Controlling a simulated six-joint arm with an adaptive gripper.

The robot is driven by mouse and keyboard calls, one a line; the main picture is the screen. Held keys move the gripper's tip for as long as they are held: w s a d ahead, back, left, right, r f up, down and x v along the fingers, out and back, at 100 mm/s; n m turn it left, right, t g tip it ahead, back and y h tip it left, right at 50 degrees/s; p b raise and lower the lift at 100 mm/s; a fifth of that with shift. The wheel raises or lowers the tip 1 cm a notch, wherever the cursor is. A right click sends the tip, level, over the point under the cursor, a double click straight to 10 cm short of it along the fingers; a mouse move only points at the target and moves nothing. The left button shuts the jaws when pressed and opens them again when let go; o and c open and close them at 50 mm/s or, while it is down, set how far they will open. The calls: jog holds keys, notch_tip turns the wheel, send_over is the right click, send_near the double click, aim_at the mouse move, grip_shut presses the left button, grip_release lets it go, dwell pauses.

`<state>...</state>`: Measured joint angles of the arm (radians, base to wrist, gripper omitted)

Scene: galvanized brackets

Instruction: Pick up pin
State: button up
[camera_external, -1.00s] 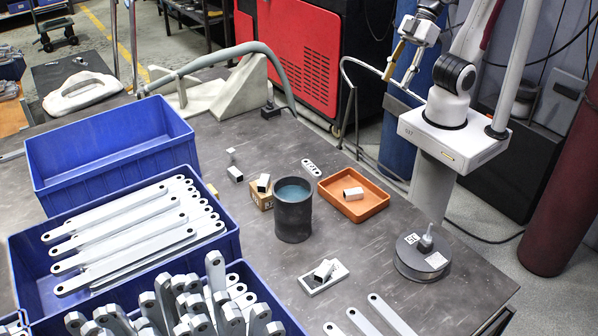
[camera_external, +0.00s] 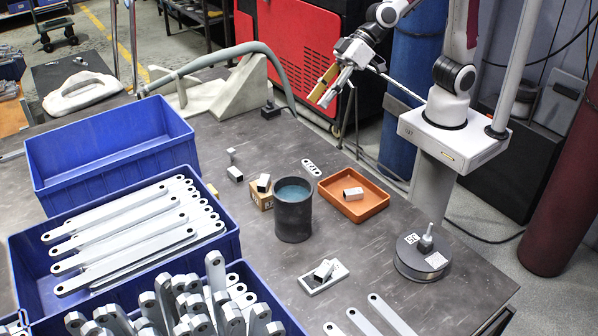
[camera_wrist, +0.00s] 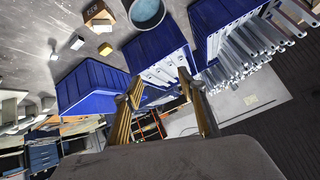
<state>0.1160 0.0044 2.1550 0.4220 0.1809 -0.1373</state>
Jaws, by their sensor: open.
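No piece is clearly recognisable as the pin. Small bright metal pieces lie about: one on the table (camera_external: 234,174), one on a wooden block (camera_external: 263,182), one in an orange tray (camera_external: 353,193) and one on a pale plate (camera_external: 324,269). A short upright metal post (camera_external: 426,240) stands on a round dark base (camera_external: 422,262) at the right. My gripper (camera_external: 325,93) is open and empty, high above the table's back edge and well away from these pieces. In the wrist view its two fingers (camera_wrist: 163,82) are apart with nothing between them.
A dark cup (camera_external: 293,215) with blue-green contents stands mid-table. Blue bins hold long bars (camera_external: 232,240) and upright brackets; another blue bin (camera_external: 180,145) looks empty. A grey hose (camera_external: 262,52) arches behind. Bare table (camera_external: 255,260) lies between the bins and the cup.

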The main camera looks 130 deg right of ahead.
aim_at(234, 154)
jog(key=w+d+f+m+h, duration=0.55)
jog(key=w+d+f, duration=0.85)
jog(key=d+f, duration=0.3)
jog(key=s+d+f+m+g+h, duration=0.1)
jog(key=s+d+f+h, duration=0.1)
jog(key=d+f, duration=0.3)
jog(key=s+d+f+m+g+h, duration=0.1)
jog(key=s+d+f+h, duration=0.1)
jog(key=d+f, duration=0.3)
jog(key=s+d+f+m+g+h, duration=0.1)
jog(key=s+d+f+g+h, duration=0.1)
jog(key=d+f, duration=0.3)
jog(key=shift+s+d+f+m, duration=0.2)
jog(key=shift+f, duration=0.4)
jog(key=shift+s+d+f+m, duration=0.15)
jog(key=shift+s+f, duration=0.05)
jog(key=shift+f, duration=0.4)
jog(key=shift+s+d+f+g, duration=0.3)
jog(key=shift+s+f, duration=0.05)
jog(key=shift+f, duration=0.05)
jog(key=shift+x, duration=1.25)
jog(key=shift+d, duration=0.1)
